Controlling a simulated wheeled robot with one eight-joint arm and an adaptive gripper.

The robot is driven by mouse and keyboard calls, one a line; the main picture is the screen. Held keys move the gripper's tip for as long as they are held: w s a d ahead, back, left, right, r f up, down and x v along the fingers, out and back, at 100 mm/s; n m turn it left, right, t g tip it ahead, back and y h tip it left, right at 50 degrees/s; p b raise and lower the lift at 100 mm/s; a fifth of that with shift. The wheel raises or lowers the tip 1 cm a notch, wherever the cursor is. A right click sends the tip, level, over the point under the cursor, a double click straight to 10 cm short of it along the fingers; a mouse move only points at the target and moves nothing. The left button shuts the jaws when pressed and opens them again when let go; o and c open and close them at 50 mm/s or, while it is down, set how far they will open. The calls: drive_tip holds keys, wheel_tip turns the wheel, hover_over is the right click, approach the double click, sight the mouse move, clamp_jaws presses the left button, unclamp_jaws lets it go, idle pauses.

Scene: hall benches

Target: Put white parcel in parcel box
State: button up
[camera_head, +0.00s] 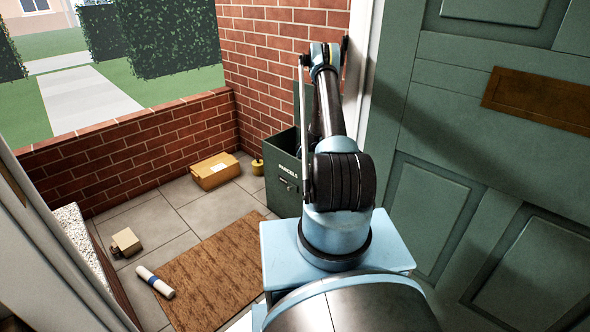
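The dark green parcel box (283,182), marked PARCELS, stands on the porch floor by the brick wall, partly behind my arm. A green panel that looks like its raised lid shows behind my arm, so the box seems open. Its inside is mostly hidden. I see no plain white parcel. My arm rises in front of the box and bends at the top near the brick wall. My gripper is hidden behind the arm, so I cannot see its fingers or whether it holds anything.
A cardboard parcel (214,171) with a white label lies by the low wall. A yellow object (257,167) stands next to the box. A small tan box (126,242) is at left. A green door (440,190) borders the right.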

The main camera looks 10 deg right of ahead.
drive_tip(key=shift+v, duration=1.4)
drive_tip(key=s+a+r+m+h, duration=0.1)
drive_tip(key=s+r, duration=0.2)
drive_tip(key=r, duration=0.7)
drive_tip(key=s+r+m, duration=0.2)
drive_tip(key=r, duration=0.9)
drive_tip(key=s+a+r+m+h, duration=0.1)
drive_tip(key=s+a+r+m, duration=0.1)
drive_tip(key=s+r, duration=1.4)
drive_tip(key=s+r+m, duration=0.2)
drive_tip(key=s+r, duration=0.4)
drive_tip(key=s, duration=0.3)
drive_tip(key=s+f+m+h, duration=0.1)
drive_tip(key=s+f+m, duration=0.1)
drive_tip(key=s, duration=1.1)
drive_tip(key=s+f+m+h, duration=0.1)
drive_tip(key=s+f+m, duration=0.1)
drive_tip(key=s, duration=1.2)
drive_tip(key=shift+f+m, duration=0.2)
drive_tip(key=shift+m, duration=0.1)
